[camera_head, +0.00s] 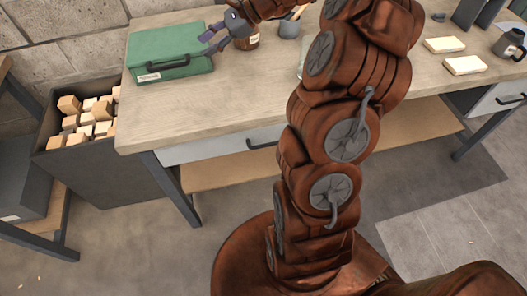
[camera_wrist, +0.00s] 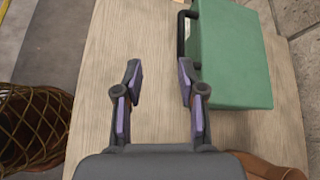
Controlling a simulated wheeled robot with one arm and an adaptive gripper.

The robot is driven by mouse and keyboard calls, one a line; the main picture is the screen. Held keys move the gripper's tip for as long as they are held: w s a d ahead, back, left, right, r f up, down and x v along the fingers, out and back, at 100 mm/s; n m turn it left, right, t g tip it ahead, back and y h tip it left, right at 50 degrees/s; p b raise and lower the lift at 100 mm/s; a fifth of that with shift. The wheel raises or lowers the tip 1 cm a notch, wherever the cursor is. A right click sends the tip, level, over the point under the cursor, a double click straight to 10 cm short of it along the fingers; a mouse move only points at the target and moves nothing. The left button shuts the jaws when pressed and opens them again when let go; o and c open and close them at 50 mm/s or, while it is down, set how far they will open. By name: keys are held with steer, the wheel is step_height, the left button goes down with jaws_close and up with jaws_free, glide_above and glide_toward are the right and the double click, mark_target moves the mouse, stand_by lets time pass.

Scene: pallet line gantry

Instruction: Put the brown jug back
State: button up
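A brown jar-like vessel with a pale label, which looks like the brown jug (camera_head: 246,41), stands on the workbench (camera_head: 235,90), right of the green case (camera_head: 168,52). My arm and gripper hide its upper part. My gripper (camera_head: 211,38) is above the bench between the case and the jug, with its fingers pointing left, away from the jug. In the wrist view my gripper (camera_wrist: 160,80) is open, with only bare bench between its fingers. The green case (camera_wrist: 233,55) lies right of the fingers there. A brown shape at the bottom right of that view is too cut off to identify.
A grey cup (camera_head: 290,27) with tools stands right of the jug. Two pale blocks (camera_head: 444,45) and a dark mug (camera_head: 508,43) are at the right. A bin (camera_head: 51,143) of wooden blocks stands left of the bench. The bench's front left is clear.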

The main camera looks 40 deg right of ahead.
steer(key=s+a+n+g+h, duration=0.3)
steer(key=s+a+n+g, duration=0.3)
steer(key=s+a+n, duration=0.7)
steer(key=s+d+f+n+h, duration=0.1)
steer(key=s+f+n+h, duration=0.1)
steer(key=s, duration=1)
steer(key=s+d+f+n+g+h, duration=0.1)
steer(key=s+n+h, duration=0.3)
steer(key=s, duration=0.9)
steer(key=shift+f+n+g+h, duration=0.3)
steer(key=shift+f+n+h, duration=0.15)
steer(key=shift+f, duration=0.45)
steer(key=shift+d, duration=0.15)
